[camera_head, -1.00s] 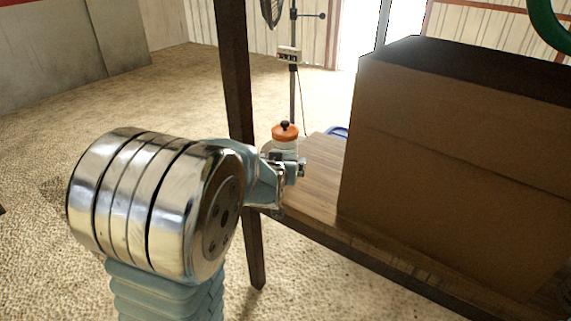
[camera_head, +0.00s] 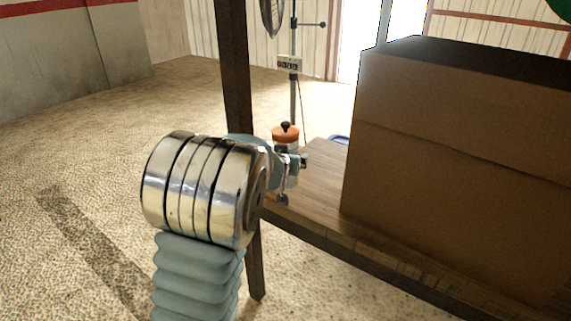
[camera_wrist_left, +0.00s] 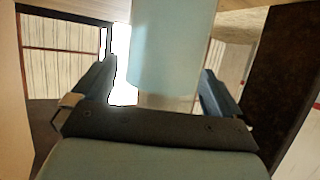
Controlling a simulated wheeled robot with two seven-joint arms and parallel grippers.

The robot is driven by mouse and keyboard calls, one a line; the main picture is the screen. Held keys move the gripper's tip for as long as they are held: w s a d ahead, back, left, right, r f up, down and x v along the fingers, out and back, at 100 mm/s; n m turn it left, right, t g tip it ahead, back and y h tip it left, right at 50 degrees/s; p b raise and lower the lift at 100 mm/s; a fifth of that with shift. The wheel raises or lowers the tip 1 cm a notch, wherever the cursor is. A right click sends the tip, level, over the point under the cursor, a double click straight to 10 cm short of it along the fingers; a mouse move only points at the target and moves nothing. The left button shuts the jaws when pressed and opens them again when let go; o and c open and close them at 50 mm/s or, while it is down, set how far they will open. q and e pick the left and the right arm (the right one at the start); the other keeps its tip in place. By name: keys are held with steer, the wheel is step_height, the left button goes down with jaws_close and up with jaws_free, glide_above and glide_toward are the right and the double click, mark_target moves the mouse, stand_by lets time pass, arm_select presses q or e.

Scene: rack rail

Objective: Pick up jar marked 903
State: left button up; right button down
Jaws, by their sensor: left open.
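A jar with an orange lid and black knob (camera_head: 285,133) stands upright on the wooden shelf (camera_head: 318,183), by the dark post. Its lower body is mostly hidden behind my left gripper (camera_head: 291,172) in the head view, and I cannot read any marking on it. In the left wrist view, a pale blue cylinder (camera_wrist_left: 170,45), which looks like the jar's body, stands between the two spread fingers of my left gripper (camera_wrist_left: 160,75). The gripper is open, and I cannot tell whether either finger touches the cylinder. My right gripper is not in view.
A large brown cardboard box (camera_head: 450,160) fills the shelf to the right. A dark upright post (camera_head: 236,80) stands just left of the jar. A blue object (camera_head: 339,138) shows partly behind. A fan on a stand (camera_head: 292,65) is beyond. The floor at left is open.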

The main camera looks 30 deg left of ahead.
arm_select(q)
steer(key=c, duration=1.4)
steer(key=shift+r, duration=0.1)
